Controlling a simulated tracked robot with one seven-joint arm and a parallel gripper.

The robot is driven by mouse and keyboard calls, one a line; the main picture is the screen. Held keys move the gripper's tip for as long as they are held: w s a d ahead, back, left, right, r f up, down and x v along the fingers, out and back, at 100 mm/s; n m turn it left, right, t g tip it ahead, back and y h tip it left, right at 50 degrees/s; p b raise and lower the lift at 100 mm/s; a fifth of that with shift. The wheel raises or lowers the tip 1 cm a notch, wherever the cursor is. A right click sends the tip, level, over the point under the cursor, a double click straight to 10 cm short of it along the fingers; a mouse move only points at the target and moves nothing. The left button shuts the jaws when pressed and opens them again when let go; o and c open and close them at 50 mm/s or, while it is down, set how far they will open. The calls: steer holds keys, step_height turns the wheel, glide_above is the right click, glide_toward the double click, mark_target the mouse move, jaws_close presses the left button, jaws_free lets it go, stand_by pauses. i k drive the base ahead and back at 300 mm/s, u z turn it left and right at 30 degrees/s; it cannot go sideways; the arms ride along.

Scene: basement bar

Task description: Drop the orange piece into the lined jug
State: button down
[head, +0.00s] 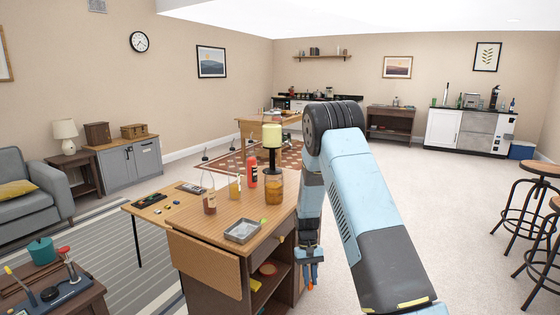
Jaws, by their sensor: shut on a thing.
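My gripper (310,278) points down to the right of the wooden bar cart, below its top. It is shut on a small orange piece (309,287), which barely shows between the fingertips. On the cart top (186,215) stand a brownish jug-like vessel with a thin loop above it (209,202) and a small vessel with yellow-orange contents (235,189). I cannot make out lines on either, so I cannot tell which is the lined jug.
A large amber jar (274,188), with a dark part and pale green cylinder above, and a red bottle (252,174) stand near the cart's back right. A grey tray (242,231) lies near its front. Bar stools (535,205) stand far right; carpet between is clear.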

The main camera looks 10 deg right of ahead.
mark_target(275, 200)
steer(key=z, duration=0.15)
steer(key=k, duration=0.25)
steer(key=z, duration=0.35)
steer(key=i, duration=0.8)
steer(key=z, duration=0.45)
steer(key=i, duration=0.75)
steer(key=u, duration=0.95)
